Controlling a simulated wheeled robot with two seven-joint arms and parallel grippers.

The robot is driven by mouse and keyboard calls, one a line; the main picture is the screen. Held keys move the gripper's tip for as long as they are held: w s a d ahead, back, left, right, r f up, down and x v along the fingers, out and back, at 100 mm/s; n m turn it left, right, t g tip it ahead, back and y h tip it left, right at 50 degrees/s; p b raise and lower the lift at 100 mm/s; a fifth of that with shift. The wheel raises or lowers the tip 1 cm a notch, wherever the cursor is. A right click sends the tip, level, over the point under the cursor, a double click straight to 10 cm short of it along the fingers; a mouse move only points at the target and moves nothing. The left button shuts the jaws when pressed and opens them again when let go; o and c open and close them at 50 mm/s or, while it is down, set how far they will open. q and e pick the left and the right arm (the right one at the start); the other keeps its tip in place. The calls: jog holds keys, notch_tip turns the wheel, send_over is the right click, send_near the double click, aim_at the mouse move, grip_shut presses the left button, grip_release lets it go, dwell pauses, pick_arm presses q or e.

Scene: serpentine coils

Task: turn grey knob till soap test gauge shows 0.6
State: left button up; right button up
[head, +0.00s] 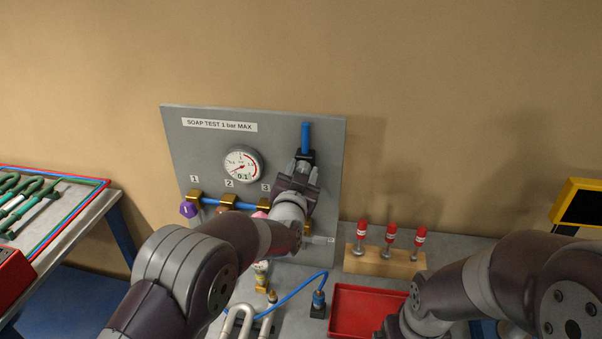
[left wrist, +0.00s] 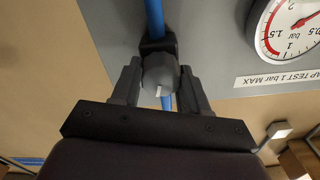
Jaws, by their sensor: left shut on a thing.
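The grey knob (left wrist: 160,75) sits between the fingers of my left gripper (left wrist: 158,88) in the left wrist view, with a white mark on its face. The gripper is shut on it. In the head view my left gripper (head: 300,178) is at the right of the grey panel, hiding the knob below a black fitting (head: 305,157). The soap test gauge (head: 243,165) is left of it; its needle seems to point low left, near the bottom of the scale. The gauge is partly cut off in the left wrist view (left wrist: 292,28). My right gripper is out of view.
The panel (head: 325,140) carries a blue pipe (head: 305,137), brass valves and a purple knob (head: 188,209). Below stand a wooden block (head: 385,262) with red-topped pieces, a red tray (head: 345,295) and a blue hose (head: 295,291). My right arm covers the lower right.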

pick_arm(q)
jog(key=m, duration=0.2)
jog(key=shift+f+m, duration=0.15)
jog(key=shift+m, duration=0.25)
jog(key=shift+m, duration=1.6)
jog(key=m, duration=0.3)
jog(key=shift+d+f, duration=0.1)
jog(key=shift+m, duration=0.3)
jog(key=m, duration=0.3)
jog(key=shift+p, duration=0.35)
